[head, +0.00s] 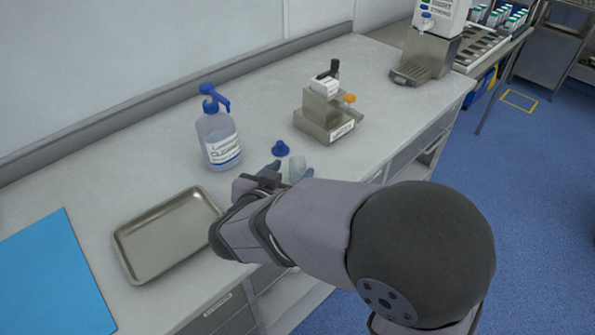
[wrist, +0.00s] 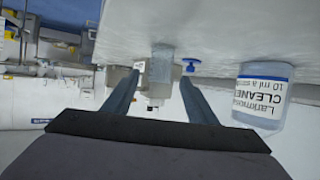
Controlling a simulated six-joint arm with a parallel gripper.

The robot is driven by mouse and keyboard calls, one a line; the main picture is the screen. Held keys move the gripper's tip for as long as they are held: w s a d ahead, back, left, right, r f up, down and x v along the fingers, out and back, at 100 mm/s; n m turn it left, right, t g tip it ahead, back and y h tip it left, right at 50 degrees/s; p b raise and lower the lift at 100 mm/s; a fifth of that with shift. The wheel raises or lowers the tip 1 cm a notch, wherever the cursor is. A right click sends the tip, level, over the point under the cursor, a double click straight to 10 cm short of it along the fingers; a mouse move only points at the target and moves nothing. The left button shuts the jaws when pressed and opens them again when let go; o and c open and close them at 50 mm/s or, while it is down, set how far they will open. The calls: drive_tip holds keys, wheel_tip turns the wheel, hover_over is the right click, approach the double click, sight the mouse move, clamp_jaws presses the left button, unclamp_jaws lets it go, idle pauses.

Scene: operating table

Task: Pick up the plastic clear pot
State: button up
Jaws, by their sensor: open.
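The clear plastic pot (head: 297,168) is small and stands near the front edge of the counter, partly hidden by my arm in the head view. In the wrist view, which is upside down, the pot (wrist: 161,58) shows ahead, between the tips of my gripper. My gripper (wrist: 161,79) is open, with its two fingers apart and nothing held. In the head view my gripper (head: 286,171) is low over the counter at the pot; contact cannot be told.
A blue lid-like piece (head: 281,148) lies just behind the pot. A cleaner bottle (head: 218,140) stands to the left, and a metal device (head: 328,112) behind right. A steel tray (head: 170,232) and blue sheet (head: 48,275) lie left.

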sight(295, 169)
drive_tip(key=shift+x, duration=2.6)
drive_tip(key=shift+s+f, duration=0.1)
drive_tip(key=c, duration=1.2)
